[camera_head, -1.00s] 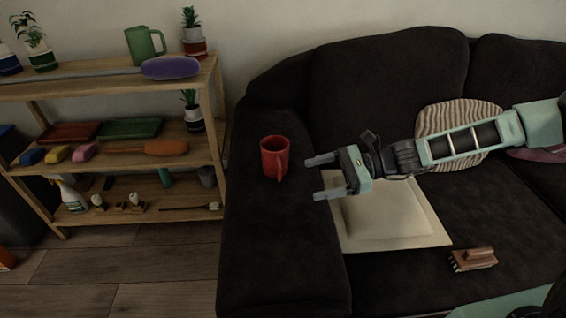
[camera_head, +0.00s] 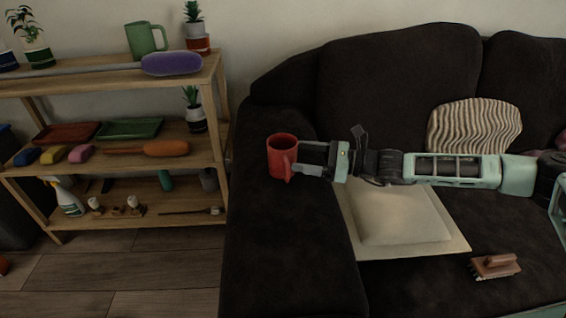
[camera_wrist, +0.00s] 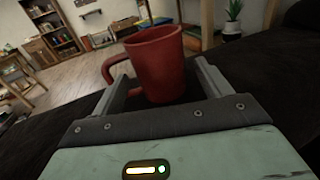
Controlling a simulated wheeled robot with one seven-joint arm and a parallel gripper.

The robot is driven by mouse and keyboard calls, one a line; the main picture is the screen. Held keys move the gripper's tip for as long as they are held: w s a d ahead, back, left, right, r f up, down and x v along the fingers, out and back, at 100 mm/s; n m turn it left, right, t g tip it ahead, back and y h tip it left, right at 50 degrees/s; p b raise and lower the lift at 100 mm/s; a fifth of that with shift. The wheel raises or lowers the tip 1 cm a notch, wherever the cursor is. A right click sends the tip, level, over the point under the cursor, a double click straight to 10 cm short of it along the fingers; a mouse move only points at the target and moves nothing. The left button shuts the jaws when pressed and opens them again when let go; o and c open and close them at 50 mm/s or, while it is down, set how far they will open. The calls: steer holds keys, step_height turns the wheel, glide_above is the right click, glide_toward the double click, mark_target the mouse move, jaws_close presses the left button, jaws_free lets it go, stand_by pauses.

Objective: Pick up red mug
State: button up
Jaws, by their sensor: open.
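A red mug (camera_head: 281,156) stands upright on the dark sofa's left armrest (camera_head: 270,235). My gripper (camera_head: 298,160) is open at the mug's right side, its fingers pointing left at about mug height. In the wrist view the red mug (camera_wrist: 157,62) is between and just beyond the two fingertips (camera_wrist: 160,78), with its handle to the left near the left finger. I cannot tell whether a finger touches the mug or its handle.
A cream cushion (camera_head: 400,215) and a wooden brush (camera_head: 495,266) lie on the sofa seat. A striped pillow (camera_head: 475,128) leans at the back. A wooden shelf (camera_head: 115,185) with a green mug (camera_head: 146,40) and several tools stands to the left.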

mark_target(283, 154)
steer(key=shift+b+x, duration=0.65)
steer(key=shift+x, duration=2.45)
steer(key=shift+s, duration=0.2)
steer(key=c, duration=1)
